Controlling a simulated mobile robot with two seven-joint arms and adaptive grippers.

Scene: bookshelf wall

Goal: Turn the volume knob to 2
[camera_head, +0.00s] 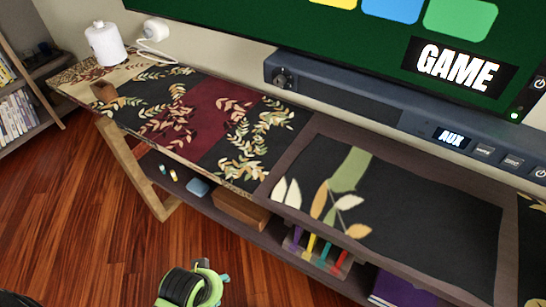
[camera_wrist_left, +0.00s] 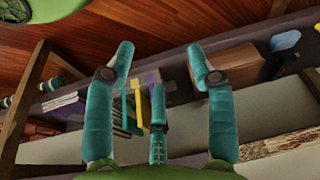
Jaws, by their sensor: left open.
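The dark soundbar (camera_head: 370,104) runs along the back of the media console under the TV. A round dark knob (camera_head: 283,80) sits at its left end; I cannot read its setting. In the head view, only a green and black part of my arm shows at the bottom edge. My right gripper is not in view.
The console top (camera_head: 215,120) has leaf-patterned panels. Colourful upright items (camera_head: 318,248) and a wooden box (camera_head: 241,209) fill the lower shelf. Open floor lies in front.

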